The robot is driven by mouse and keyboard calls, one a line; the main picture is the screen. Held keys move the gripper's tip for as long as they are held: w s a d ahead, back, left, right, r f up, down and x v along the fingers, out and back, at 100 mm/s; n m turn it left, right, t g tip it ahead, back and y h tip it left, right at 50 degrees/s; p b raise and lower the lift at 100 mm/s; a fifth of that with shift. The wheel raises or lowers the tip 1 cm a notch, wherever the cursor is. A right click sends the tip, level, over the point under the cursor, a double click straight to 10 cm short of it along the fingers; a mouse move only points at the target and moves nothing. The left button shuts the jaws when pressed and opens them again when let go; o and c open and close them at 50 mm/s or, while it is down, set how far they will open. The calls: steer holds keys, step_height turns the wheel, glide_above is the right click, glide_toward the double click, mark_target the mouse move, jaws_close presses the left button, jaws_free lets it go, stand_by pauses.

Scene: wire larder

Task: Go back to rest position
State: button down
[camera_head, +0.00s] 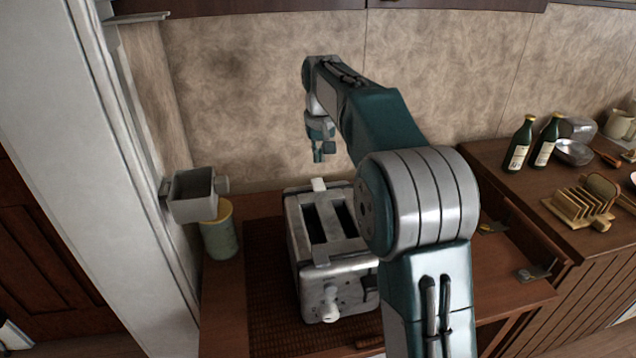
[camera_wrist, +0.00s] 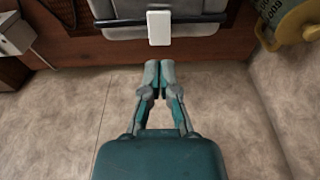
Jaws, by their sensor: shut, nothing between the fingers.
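My gripper (camera_head: 318,157) hangs at the end of my raised, bent arm, above the back of a metal toaster (camera_head: 312,258). In the wrist view my gripper (camera_wrist: 159,66) has its fingertips together with nothing between them. The toaster (camera_wrist: 120,27) shows only partly at the top of that view, with a white tab (camera_wrist: 159,27) just beyond the fingertips. I see clear space between the gripper and the toaster in the head view. My arm hides part of the toaster's right side.
Bottles (camera_head: 519,145), a bowl (camera_head: 573,152) and a toast rack (camera_head: 580,207) stand on the right counter. The wall is close behind the gripper.

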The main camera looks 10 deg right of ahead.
steer(key=s+r+t, duration=0.1)
steer(key=s+r, duration=0.2)
steer(key=s, duration=0.7)
steer(key=s+r+t, duration=0.1)
steer(key=s+r, duration=0.1)
steer(key=s, duration=0.7)
steer(key=s+f+t, duration=0.1)
steer(key=s+f, duration=0.2)
steer(key=s, duration=0.5)
steer(key=s+f, duration=0.4)
steer(key=s, duration=0.5)
steer(key=shift+s+f+t, duration=0.2)
steer(key=shift+s+t, duration=0.1)
steer(key=shift+t, duration=0.1)
